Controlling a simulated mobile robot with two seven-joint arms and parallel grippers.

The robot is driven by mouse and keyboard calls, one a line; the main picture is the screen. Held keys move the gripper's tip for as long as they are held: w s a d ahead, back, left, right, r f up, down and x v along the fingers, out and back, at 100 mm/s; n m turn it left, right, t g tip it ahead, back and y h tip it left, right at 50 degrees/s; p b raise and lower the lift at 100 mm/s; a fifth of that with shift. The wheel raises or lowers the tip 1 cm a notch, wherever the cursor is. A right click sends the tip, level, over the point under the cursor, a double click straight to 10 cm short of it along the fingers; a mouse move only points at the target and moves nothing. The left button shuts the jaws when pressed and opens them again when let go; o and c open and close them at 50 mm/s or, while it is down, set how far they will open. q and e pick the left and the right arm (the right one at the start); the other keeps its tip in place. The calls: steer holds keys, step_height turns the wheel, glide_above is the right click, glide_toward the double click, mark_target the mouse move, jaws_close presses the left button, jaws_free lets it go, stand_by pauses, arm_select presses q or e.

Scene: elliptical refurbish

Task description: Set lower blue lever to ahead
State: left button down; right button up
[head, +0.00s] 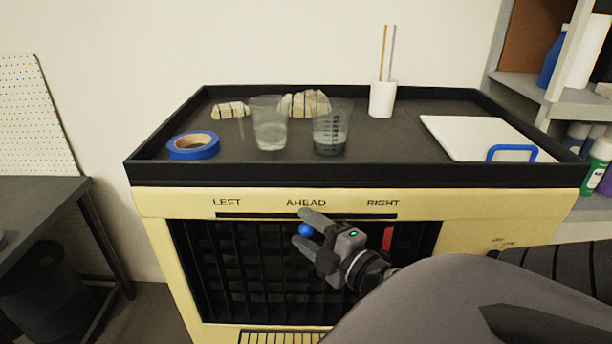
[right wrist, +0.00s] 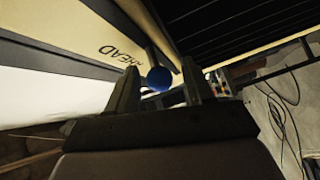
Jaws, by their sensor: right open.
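The blue lever's round knob (head: 306,229) is on the front of the cream cabinet, just below the dark slot and under the AHEAD label. The knob also shows in the right wrist view (right wrist: 159,78), between the two fingers. My right gripper (head: 304,229) is open, with one finger above and one below the knob. I cannot tell whether either finger touches it. The gripper hides part of the grille behind. The AHEAD label also shows in the right wrist view (right wrist: 120,55). My left gripper is not in view.
A red lever (head: 388,238) hangs under the RIGHT label, close to my right wrist. The black tray top (head: 230,172) holds blue tape (head: 193,146), two clear beakers, a white cup (head: 383,99) with sticks and a white board (head: 470,135). A shelf (head: 540,93) stands at right.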

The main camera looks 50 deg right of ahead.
mark_target(311, 234)
steer(key=shift+s+a+b, duration=0.2)
steer(key=shift+s+b, duration=0.2)
steer(key=shift+s, duration=1.2)
steer(key=shift+s+a+b, duration=0.15)
steer(key=shift+s+b, duration=0.25)
steer(key=shift+s, duration=1.2)
steer(key=a+f+m+g+p, duration=0.2)
steer(key=a+f+m+g, duration=0.25)
steer(key=f+m, duration=0.65)
steer(key=s+a+f+g+y, duration=0.1)
steer(key=a+f+g+y, duration=0.2)
steer(key=a+f, duration=0.9)
steer(key=shift+s+a+f+y+p, duration=0.15)
steer(key=shift+s+a+y+p, duration=0.25)
steer(key=shift+y, duration=0.1)
steer(key=shift+c, duration=0.9)
steer(key=shift+d+m, duration=0.15)
steer(key=shift+m, duration=0.15)
